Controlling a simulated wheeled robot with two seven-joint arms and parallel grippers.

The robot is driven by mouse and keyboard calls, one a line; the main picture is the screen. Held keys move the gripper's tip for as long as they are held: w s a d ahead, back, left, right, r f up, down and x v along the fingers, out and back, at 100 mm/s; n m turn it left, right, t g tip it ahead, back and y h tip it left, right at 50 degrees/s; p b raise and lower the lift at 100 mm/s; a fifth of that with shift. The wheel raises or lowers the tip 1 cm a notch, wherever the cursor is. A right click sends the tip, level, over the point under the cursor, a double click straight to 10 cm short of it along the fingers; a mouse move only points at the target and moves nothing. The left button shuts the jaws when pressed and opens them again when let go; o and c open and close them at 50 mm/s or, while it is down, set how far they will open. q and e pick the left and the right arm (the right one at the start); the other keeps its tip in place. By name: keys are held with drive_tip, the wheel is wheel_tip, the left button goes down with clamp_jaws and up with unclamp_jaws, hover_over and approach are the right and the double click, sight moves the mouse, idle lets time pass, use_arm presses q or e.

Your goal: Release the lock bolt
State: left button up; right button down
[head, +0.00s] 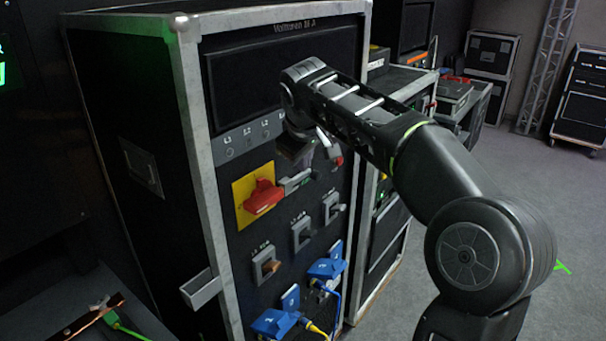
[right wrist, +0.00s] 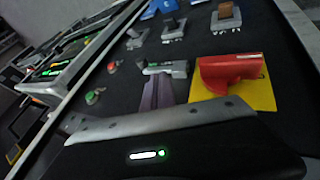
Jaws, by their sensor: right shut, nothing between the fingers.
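A red rotary handle (head: 263,197) sits on a yellow plate (head: 240,190) on the front of the black cabinet. The grey lock bolt (head: 297,181) is mounted just right of the handle. In the right wrist view the bolt (right wrist: 166,68) lies left of the red handle (right wrist: 228,75). My right gripper (head: 298,160) is shut and empty, in front of the panel close above the bolt. In the right wrist view its fingers (right wrist: 158,92) point at the bolt; I cannot tell whether they touch it. My left gripper is not in view.
Several toggle switches (head: 301,234) sit below the handle. Blue connectors (head: 273,322) with cables stick out lower down. A metal bracket (head: 200,289) juts from the cabinet's left edge.

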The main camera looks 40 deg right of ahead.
drive_tip(key=v, duration=0.3)
drive_tip(key=shift+s+a+r, duration=0.15)
drive_tip(key=shift+a+r, duration=0.15)
idle(0.3)
